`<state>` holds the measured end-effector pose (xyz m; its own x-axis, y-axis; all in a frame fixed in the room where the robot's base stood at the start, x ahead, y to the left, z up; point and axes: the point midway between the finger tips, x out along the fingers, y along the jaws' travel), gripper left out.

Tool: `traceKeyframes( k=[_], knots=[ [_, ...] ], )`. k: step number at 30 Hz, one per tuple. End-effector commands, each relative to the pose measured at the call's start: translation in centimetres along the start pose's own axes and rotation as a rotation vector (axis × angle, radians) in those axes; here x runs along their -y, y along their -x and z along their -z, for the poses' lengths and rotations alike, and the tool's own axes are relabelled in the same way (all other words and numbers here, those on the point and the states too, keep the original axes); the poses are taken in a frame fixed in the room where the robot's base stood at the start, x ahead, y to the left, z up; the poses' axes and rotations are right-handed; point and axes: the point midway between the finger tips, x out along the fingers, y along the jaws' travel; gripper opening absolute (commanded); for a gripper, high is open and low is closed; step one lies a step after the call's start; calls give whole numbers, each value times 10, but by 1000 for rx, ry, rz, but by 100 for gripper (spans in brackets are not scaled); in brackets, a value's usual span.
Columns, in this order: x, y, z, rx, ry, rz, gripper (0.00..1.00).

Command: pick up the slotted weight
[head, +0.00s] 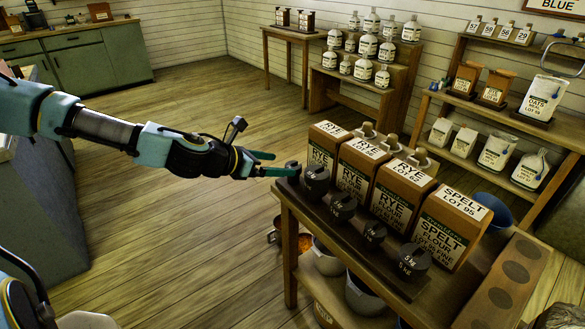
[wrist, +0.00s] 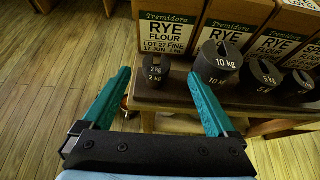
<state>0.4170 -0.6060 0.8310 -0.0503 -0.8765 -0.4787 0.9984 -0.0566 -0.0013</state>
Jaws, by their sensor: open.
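Several dark weights stand in a row on a dark board along the table's front edge. The small 2 kg weight (wrist: 155,70) is at the left end; it also shows in the head view (head: 293,167), partly hidden by a finger. Right of it stand the larger 10 kg weight (head: 315,181), with a slot visible in its top in the wrist view (wrist: 216,62), and a 5 kg weight (wrist: 264,75). My gripper (wrist: 158,74) is open and empty, its green fingers spread either side of the 2 kg weight in the wrist view. It also reaches the table's left end in the head view (head: 287,163).
Brown flour bags (head: 402,194) stand close behind the weights. Jars (head: 362,69) fill a stepped stand at the back, and more bags sit on a shelf (head: 467,139) at the right. Buckets (head: 326,257) stand under the table. The wooden floor at left is clear.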

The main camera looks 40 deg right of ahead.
Motion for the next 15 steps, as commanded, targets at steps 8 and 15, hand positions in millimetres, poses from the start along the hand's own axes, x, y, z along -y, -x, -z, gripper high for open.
traceKeyframes(
  k=[8,15],
  knots=[
    [-4,-30,1,-1,0,2,92],
    [-5,-54,3,-1,-2,1,92]
  ],
)
